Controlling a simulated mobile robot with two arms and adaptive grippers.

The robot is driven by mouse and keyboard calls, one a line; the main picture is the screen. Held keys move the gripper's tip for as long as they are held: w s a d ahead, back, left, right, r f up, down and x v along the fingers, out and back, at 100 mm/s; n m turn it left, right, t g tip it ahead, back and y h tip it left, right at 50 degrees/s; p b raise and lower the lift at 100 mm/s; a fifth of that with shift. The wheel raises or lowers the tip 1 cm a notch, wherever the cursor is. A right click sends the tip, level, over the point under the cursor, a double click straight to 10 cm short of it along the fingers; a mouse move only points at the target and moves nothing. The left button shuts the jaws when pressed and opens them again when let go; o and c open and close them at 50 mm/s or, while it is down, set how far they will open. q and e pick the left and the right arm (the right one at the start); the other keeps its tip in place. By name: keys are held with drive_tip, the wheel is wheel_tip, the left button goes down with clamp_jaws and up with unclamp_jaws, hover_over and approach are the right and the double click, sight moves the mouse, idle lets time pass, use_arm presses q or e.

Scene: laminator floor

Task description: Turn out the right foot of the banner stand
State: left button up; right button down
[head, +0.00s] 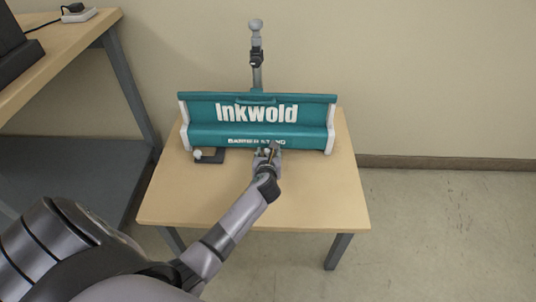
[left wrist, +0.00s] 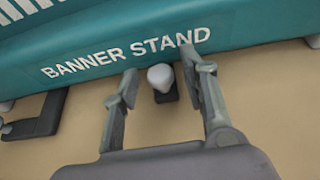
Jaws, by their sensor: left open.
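The teal banner stand (head: 262,113) with white end caps lies on a small wooden table; its lettering also shows in the left wrist view (left wrist: 125,54). A dark left foot (head: 211,157) juts out from its front toward me; part of it shows in the left wrist view (left wrist: 38,120). The right foot (left wrist: 165,96) shows as a short dark piece with a white knob (left wrist: 160,77), close against the stand's front. My left gripper (head: 268,153) is open, its fingers on either side of the white knob with visible gaps. My right gripper is not in view.
The table top (head: 300,195) is clear in front of the stand. A grey pole (head: 256,60) rises behind the stand. A wooden bench (head: 55,45) with a dark machine and a power plug stands at the left. The wall is close behind.

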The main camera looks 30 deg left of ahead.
use_arm(q)
drive_tip(key=shift+c, duration=0.4)
clamp_jaws()
idle(0.4)
